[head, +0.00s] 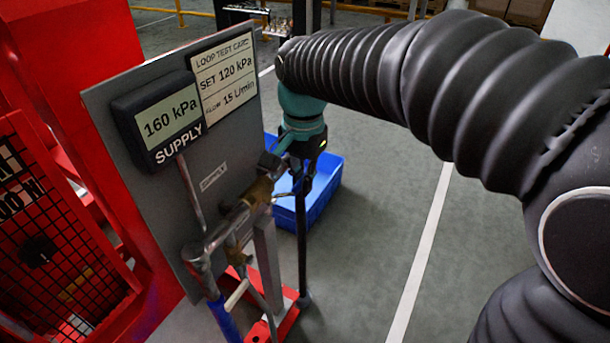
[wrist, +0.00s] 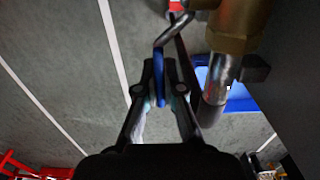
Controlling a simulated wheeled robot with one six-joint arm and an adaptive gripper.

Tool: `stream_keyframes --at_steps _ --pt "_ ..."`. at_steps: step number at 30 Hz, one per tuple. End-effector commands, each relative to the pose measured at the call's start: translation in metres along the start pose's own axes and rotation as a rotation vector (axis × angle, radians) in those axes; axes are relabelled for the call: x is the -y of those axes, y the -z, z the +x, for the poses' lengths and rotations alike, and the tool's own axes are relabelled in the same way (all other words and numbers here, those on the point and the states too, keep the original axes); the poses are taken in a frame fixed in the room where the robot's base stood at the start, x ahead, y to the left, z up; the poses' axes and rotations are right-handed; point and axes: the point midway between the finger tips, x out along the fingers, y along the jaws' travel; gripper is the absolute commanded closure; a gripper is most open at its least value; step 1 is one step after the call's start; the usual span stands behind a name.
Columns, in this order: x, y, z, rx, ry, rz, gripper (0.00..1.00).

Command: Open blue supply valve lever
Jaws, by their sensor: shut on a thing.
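The blue lever (wrist: 160,88) is a blue-sleeved handle on a bent metal rod, seen between my fingertips in the wrist view. My gripper (wrist: 160,82) is shut on this blue sleeve. A brass valve body (wrist: 236,24) with a silver pipe is at the upper right there. In the head view my gripper (head: 283,150) is beside the brass valve (head: 259,191) at the right edge of the grey panel. The lever in my grip is largely hidden there. The supply display (head: 168,122) reads 160 kPa.
The grey panel (head: 222,178) carries a loop test card (head: 224,75) reading set 120 kPa. A blue crate (head: 325,185) stands behind. A red machine (head: 80,40) is left. Floor at right is clear.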

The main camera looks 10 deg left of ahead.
Motion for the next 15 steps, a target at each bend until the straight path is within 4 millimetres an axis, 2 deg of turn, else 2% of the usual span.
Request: stream_keyframes --at_steps 5,6,8,15 --pt "0.0004 0.0007 0.0002 -0.004 -0.001 -0.001 1.00" --pt "0.0005 0.0007 0.0002 -0.005 -0.001 -0.001 0.83" --pt "0.0006 0.0005 0.0003 -0.004 -0.002 -0.002 0.68" --pt "0.0008 -0.0002 0.0002 -0.004 -0.002 -0.003 0.67"
